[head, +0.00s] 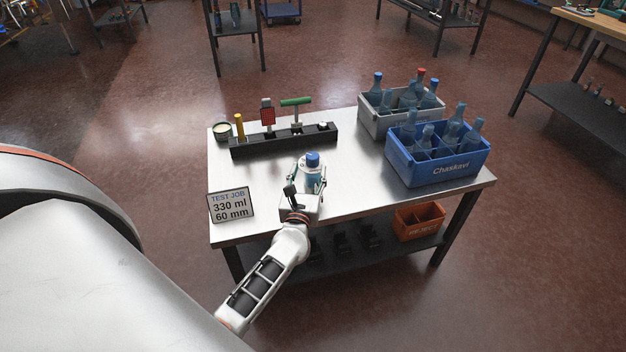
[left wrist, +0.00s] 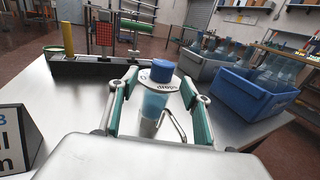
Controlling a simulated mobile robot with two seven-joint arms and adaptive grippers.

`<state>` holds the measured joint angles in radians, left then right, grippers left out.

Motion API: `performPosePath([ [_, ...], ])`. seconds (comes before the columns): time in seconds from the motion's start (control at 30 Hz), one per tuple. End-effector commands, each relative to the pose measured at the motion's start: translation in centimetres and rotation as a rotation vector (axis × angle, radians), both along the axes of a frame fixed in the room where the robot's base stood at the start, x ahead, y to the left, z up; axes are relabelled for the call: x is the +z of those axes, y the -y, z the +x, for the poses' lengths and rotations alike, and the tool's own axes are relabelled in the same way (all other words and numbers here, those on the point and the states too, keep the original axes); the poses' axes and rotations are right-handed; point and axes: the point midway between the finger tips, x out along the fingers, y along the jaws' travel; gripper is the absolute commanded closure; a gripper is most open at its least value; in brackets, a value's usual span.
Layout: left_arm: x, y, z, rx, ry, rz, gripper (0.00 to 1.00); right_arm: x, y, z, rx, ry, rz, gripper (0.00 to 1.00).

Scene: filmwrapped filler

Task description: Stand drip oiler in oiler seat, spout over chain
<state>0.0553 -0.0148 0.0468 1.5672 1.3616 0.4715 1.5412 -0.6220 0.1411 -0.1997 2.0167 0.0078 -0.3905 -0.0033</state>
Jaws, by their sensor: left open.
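The drip oiler (head: 312,174) stands upright on the steel table, a clear bottle with blue liquid and a blue cap. In the left wrist view the oiler (left wrist: 155,102) has a pale lettered collar and a thin bent metal spout (left wrist: 176,124) on its near right side. My left gripper (head: 307,186) is open, with its green-padded fingers on either side of the oiler; in the left wrist view the gripper (left wrist: 160,84) shows a gap at the right finger. Contact at the left finger is unclear. I cannot make out the oiler seat or chain. My right gripper is out of view.
A black rack (head: 283,143) with upright tools stands at the back left, beside a small round tin (head: 222,131). A grey crate (head: 372,120) and a blue crate (head: 437,170) of bottles stand right. A test-job sign (head: 230,206) stands front left. Bare tabletop surrounds the oiler.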

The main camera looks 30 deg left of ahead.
Motion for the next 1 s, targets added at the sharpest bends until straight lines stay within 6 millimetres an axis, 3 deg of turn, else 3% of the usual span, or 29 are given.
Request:
performPosePath([
  [0.4,-0.1,-1.9,4.7,-0.002,-0.002,0.007,0.52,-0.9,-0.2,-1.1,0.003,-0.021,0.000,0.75],
  [0.73,-0.1,-2.3,5.4,-0.002,-0.003,0.005,0.52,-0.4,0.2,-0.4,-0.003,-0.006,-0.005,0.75],
  [0.93,-0.1,-2.2,5.4,-0.002,-0.002,0.007,1.00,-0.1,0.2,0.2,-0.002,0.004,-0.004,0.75],
  [1.0,-0.1,-2.2,5.4,-0.002,-0.002,0.007,1.00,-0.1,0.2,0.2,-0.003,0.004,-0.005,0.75],
])
